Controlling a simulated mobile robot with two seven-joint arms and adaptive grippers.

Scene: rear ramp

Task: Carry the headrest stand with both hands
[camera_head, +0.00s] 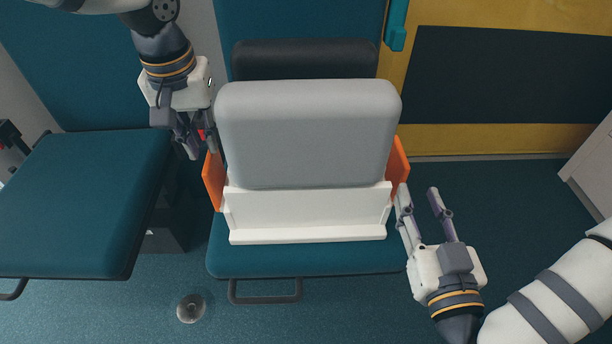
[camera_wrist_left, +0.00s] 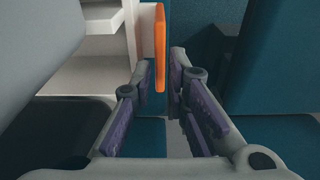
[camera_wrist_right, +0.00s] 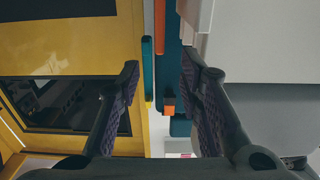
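The headrest stand is a white frame (camera_head: 305,212) with a thick grey cushion (camera_head: 305,130) on it. It stands upright on a teal padded seat. An orange side plate shows at its left (camera_head: 213,180) and another at its right (camera_head: 397,163). My left gripper (camera_head: 200,150) is open and empty beside the left plate. In the left wrist view that orange plate (camera_wrist_left: 159,48) lies ahead, between the fingers. My right gripper (camera_head: 418,190) is open and empty, near the right plate and the frame's lower right corner. In the right wrist view an orange strip (camera_wrist_right: 160,25) appears ahead between the fingertips.
The teal seat (camera_head: 305,262) under the stand has a dark bar at its front. A second teal padded seat (camera_head: 85,200) is at the left. A yellow panel with a dark window (camera_head: 505,90) is at the back right. Teal floor (camera_head: 540,200) is clear at the right.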

